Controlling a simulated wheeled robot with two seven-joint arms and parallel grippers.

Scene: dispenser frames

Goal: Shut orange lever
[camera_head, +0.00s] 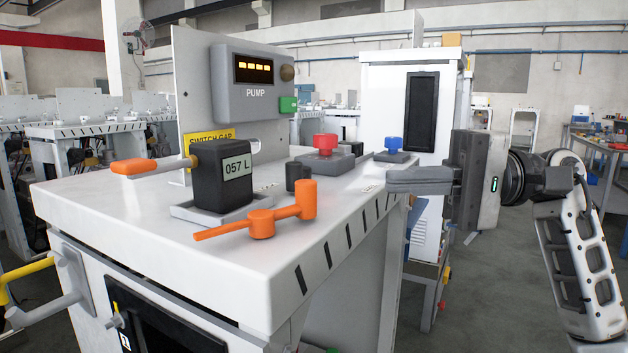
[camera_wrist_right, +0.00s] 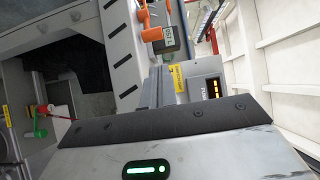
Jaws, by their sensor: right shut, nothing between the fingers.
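An orange-gripped lever (camera_head: 140,166) sticks out to the left, roughly level, from a black box (camera_head: 222,175) marked "057 L" on the white cabinet top. A second orange piece, a bar with two cylindrical ends (camera_head: 262,222), is at the front edge of the top, right of the box. My right gripper (camera_head: 389,181) is shut and empty, right of the cabinet and apart from both orange pieces. My left gripper is out of view.
Behind the box stands a grey PUMP panel (camera_head: 252,88) with a green button (camera_head: 288,104). Red (camera_head: 325,143) and blue (camera_head: 393,144) knobs sit at the back right of the top.

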